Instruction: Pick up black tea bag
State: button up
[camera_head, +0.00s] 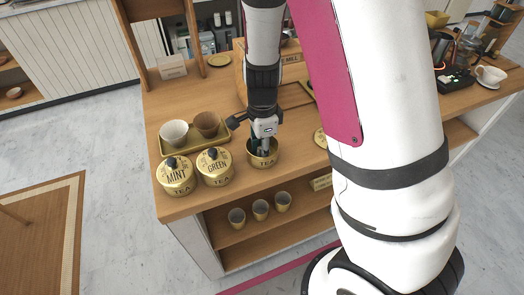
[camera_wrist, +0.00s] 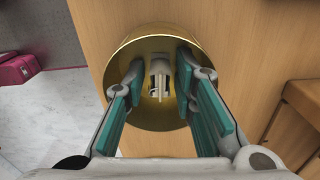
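A gold tea canister (camera_head: 262,158) stands open on the wooden counter, right of the lidded canisters marked GREEN and MINT. My gripper (camera_head: 263,142) points down into its mouth. In the wrist view the fingertips of my gripper (camera_wrist: 158,75) are inside the round gold canister (camera_wrist: 145,46), spread apart with teal pads. Between them lies a small pale tea bag (camera_wrist: 158,78) with a light tag or string; I see a gap to the fingers on both sides. The label of the open canister is only partly visible, so I cannot read the kind of tea.
The MINT canister (camera_head: 176,177) and GREEN canister (camera_head: 214,167) stand close on the left. Behind them a yellow tray (camera_head: 165,150) holds a white cup (camera_head: 174,133) and a brown cup (camera_head: 208,124). Several cups stand on the shelf below. A lid (camera_head: 320,138) lies right, partly behind my arm.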

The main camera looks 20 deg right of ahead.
jog(key=c, duration=0.5)
jog(key=shift+r, duration=0.1)
